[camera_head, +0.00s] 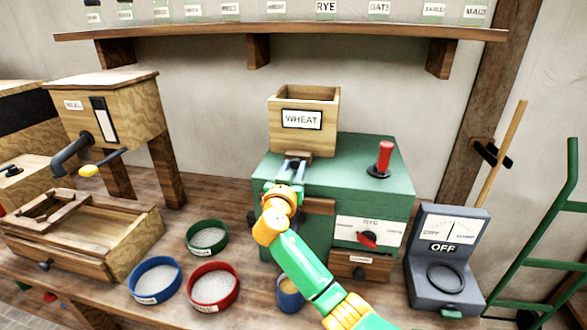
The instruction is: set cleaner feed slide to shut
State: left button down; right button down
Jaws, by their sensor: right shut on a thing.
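The green machine (345,165) stands on the bench and carries an open wooden hopper (329,100) labelled WHEAT. At the hopper's front foot is a small brown slide handle (298,154), which I take to be the feed slide. My right gripper (292,168) reaches up from the front and is shut on this handle. Its fingers hide part of the handle, and I cannot tell how far the slide is in or out. My left gripper is out of view.
A red lever (384,158) stands on the machine's top, and a red dial knob (367,239) is on its front. Green (207,222), blue (155,264) and red (211,309) rimmed sieves lie left of my arm. A grey meter (420,285) reading OFF stands right.

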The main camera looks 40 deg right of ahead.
aim_at(295, 165)
dwell(0.8)
